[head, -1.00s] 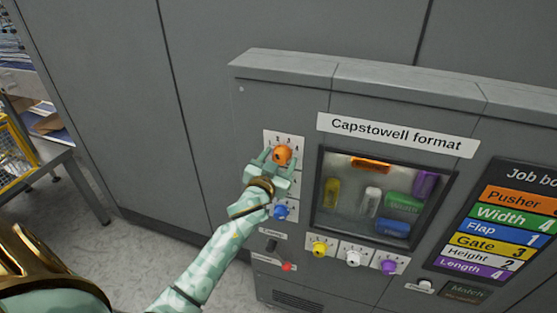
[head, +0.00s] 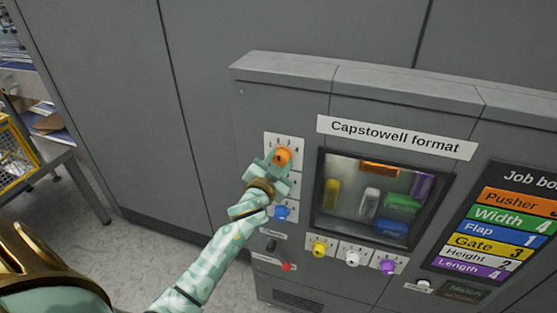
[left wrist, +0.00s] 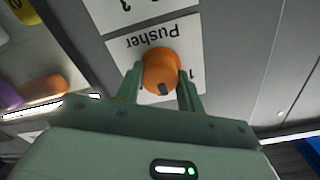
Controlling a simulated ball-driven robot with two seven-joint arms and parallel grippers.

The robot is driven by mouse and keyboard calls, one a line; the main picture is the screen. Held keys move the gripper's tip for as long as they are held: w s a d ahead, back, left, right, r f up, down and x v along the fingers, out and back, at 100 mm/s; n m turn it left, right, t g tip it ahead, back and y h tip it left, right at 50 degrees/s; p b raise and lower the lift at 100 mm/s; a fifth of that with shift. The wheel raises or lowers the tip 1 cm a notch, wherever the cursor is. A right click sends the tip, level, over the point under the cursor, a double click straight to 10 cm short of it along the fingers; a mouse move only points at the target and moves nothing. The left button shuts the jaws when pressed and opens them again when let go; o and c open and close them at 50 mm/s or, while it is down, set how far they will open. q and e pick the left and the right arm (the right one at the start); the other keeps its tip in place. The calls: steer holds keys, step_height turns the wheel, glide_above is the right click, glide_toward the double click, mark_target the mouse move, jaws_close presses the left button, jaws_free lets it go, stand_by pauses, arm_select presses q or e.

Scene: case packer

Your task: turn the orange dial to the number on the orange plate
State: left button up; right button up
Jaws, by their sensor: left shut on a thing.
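The orange dial (head: 283,156) sits on a white numbered plate (head: 271,140) at the upper left of the panel. My left gripper (head: 273,164) is shut on it. In the left wrist view the dial (left wrist: 160,68) sits between the two fingers of my left gripper (left wrist: 162,85), under the upside-down word "Pusher". A dark mark shows on the dial's face. The orange "Pusher" plate (head: 510,200) tops the job board at the right; its number is not clearly readable at the picture's edge. My right gripper is not in view.
A blue dial (head: 281,212) is just below my left gripper. Yellow (head: 319,249), white (head: 352,258) and purple (head: 388,267) dials line the panel under a window (head: 332,222) with coloured pieces. A small red-tipped lever (head: 287,267) is lower left.

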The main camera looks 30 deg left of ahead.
arm_select(q)
steer(key=shift+m+p, duration=0.5)
steer(key=shift+m, duration=1.7)
steer(key=o, duration=1)
steer(key=b+v, duration=0.2)
steer(key=v, duration=1.4)
steer(key=shift+s+d+r, duration=0.1)
steer(key=shift+s+r, duration=0.05)
